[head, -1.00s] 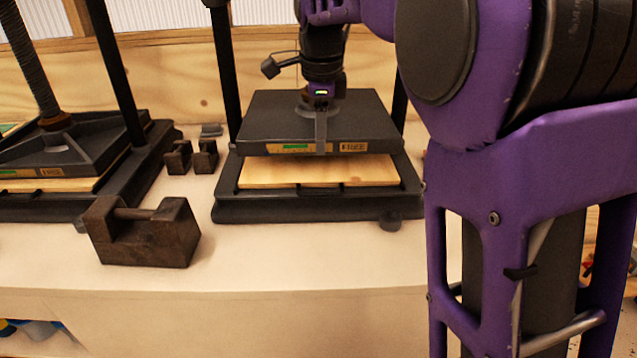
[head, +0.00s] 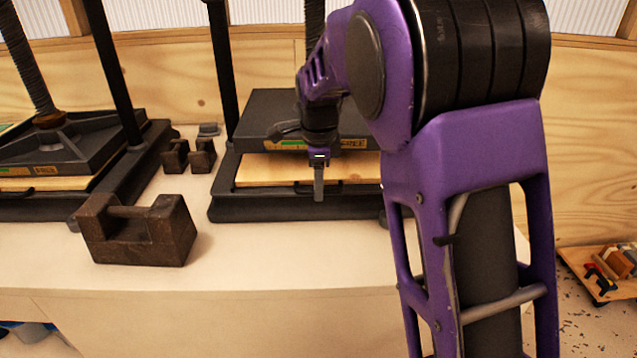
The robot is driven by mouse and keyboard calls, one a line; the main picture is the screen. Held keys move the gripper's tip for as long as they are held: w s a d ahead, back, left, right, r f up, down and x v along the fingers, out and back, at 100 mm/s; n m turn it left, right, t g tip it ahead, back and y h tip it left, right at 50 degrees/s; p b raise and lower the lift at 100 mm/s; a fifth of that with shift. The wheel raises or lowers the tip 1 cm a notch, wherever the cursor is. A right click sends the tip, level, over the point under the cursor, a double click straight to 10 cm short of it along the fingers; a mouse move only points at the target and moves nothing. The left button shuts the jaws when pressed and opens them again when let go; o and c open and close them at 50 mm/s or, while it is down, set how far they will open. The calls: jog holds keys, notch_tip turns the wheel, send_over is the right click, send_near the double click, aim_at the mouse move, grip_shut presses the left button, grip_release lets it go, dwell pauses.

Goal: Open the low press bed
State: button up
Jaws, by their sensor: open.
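The right-hand press has a dark plate (head: 258,120) with green and tan labels on its front edge. Below it a pale wooden board (head: 270,170) lies on a black base (head: 265,207) with small dark handles or brackets along the front. I cannot tell if this is the low press bed; a second press (head: 65,160) with a similar board (head: 50,183) stands at the left. My gripper (head: 319,190) points down in front of the right press's board, empty. Its fingers are seen edge-on and look apart from the board. My arm hides the press's right side.
A rusty iron weight (head: 140,235) sits on the pale bench near the front, left of the right press. Two smaller dark weights (head: 188,157) stand between the presses. A low trolley (head: 605,270) holds things on the floor at right.

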grip_shut()
dwell(1.4)
